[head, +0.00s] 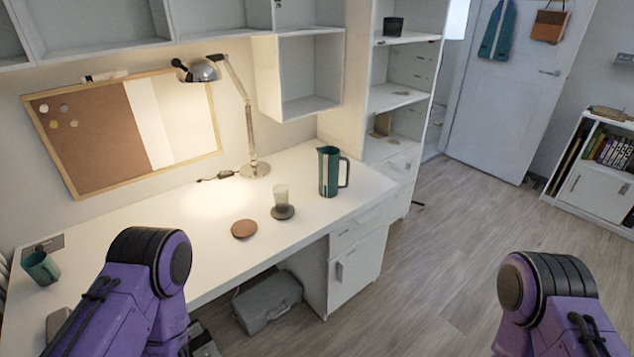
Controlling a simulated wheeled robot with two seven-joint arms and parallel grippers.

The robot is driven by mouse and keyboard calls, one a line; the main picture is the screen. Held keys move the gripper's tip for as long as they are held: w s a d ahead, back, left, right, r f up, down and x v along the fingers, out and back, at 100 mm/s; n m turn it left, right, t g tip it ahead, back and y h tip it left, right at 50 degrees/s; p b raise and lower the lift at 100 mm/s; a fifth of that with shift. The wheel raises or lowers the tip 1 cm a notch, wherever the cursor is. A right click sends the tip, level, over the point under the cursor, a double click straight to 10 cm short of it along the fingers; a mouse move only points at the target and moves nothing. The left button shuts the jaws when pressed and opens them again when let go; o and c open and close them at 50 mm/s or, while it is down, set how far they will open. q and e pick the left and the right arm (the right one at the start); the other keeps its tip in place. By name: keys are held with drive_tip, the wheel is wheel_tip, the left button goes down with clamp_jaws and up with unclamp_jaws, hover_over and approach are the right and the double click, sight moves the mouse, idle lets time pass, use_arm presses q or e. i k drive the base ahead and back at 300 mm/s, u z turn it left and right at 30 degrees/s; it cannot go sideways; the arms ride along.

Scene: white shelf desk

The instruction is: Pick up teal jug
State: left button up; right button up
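The teal jug (329,172) stands upright on the white desk (318,214), toward its right end, with its dark handle on the right side. Nothing touches it. My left arm shows at the lower left in front of the desk, and my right arm shows at the lower right over the floor. Both arms are apart from the jug. Neither gripper's fingers can be seen.
A glass (281,194) stands on a dark coaster (283,212) left of the jug, near a brown coaster (244,229). A desk lamp (256,168) stands behind. A teal mug (41,268) sits at the far left. A grey case (268,301) lies under the desk.

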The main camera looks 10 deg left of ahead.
sight(329, 157)
drive_tip(key=u, duration=0.7)
drive_tip(key=i, duration=0.4)
drive_tip(key=u, duration=0.05)
